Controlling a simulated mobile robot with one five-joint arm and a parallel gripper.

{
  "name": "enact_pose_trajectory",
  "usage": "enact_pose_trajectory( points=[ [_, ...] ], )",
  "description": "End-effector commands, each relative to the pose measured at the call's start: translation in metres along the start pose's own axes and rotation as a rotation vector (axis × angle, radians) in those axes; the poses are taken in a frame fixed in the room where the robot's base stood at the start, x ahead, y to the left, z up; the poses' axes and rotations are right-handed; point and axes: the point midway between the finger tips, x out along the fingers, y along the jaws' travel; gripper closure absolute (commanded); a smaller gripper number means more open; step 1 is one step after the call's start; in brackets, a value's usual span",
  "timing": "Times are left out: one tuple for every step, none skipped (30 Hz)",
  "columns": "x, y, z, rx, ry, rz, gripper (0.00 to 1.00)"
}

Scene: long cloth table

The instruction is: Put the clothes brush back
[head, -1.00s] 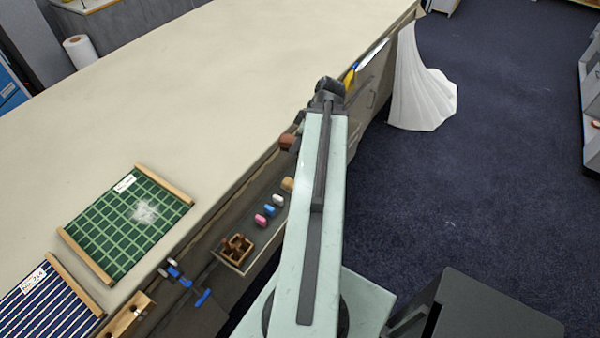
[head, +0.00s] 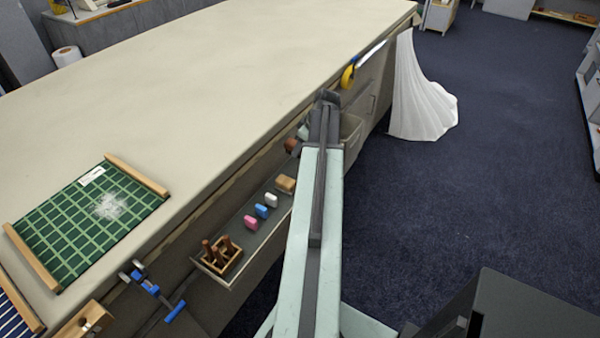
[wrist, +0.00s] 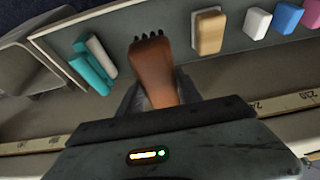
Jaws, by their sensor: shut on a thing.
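The clothes brush (wrist: 153,72) is reddish brown with dark tufts at its far end. In the wrist view it sticks out from between the jaws of my gripper (wrist: 155,100), which is shut on it. In the head view, a brown end of the brush (head: 291,146) shows just left of my arm; my arm hides the gripper and the rest. The brush is over the narrow ledge (head: 272,222) along the table's side; the gap beneath it is hard to judge.
On the ledge stand a tan block (head: 285,184), white, blue and pink (head: 251,222) pieces, and a wooden holder (head: 222,257). A grey bin (head: 350,135) is beyond. White cloth (head: 418,95) hangs at the far end.

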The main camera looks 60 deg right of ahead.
Motion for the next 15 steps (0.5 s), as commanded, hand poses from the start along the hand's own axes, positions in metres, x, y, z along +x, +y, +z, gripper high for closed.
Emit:
enact_pose_trajectory(
  points=[
    [0.021, 0.000, 0.008, 0.000, 0.000, 0.000, 0.91],
    [0.027, 0.000, 0.011, -0.001, 0.000, 0.000, 0.91],
    [0.035, 0.000, 0.015, -0.001, 0.000, 0.000, 0.91],
    [0.040, 0.000, 0.016, -0.001, 0.000, 0.000, 0.91],
    [0.044, 0.000, 0.018, -0.001, 0.000, -0.001, 0.91],
    [0.046, 0.000, 0.019, -0.001, 0.000, -0.001, 0.91],
    [0.046, -0.001, 0.019, -0.001, 0.000, -0.001, 0.91],
    [0.045, -0.001, 0.018, -0.001, 0.000, -0.001, 0.91],
    [0.044, -0.001, 0.018, -0.001, 0.000, -0.001, 0.91],
    [0.044, -0.001, 0.018, -0.001, 0.000, -0.001, 0.91],
    [0.046, -0.001, 0.018, -0.002, 0.000, -0.001, 0.91],
    [0.050, -0.001, 0.020, -0.002, 0.000, -0.001, 0.91],
    [0.055, -0.001, 0.022, -0.002, 0.000, -0.001, 0.91],
    [0.060, -0.001, 0.024, -0.002, 0.000, -0.001, 0.91],
    [0.067, -0.001, 0.027, -0.002, 0.000, -0.001, 0.91]
  ],
)
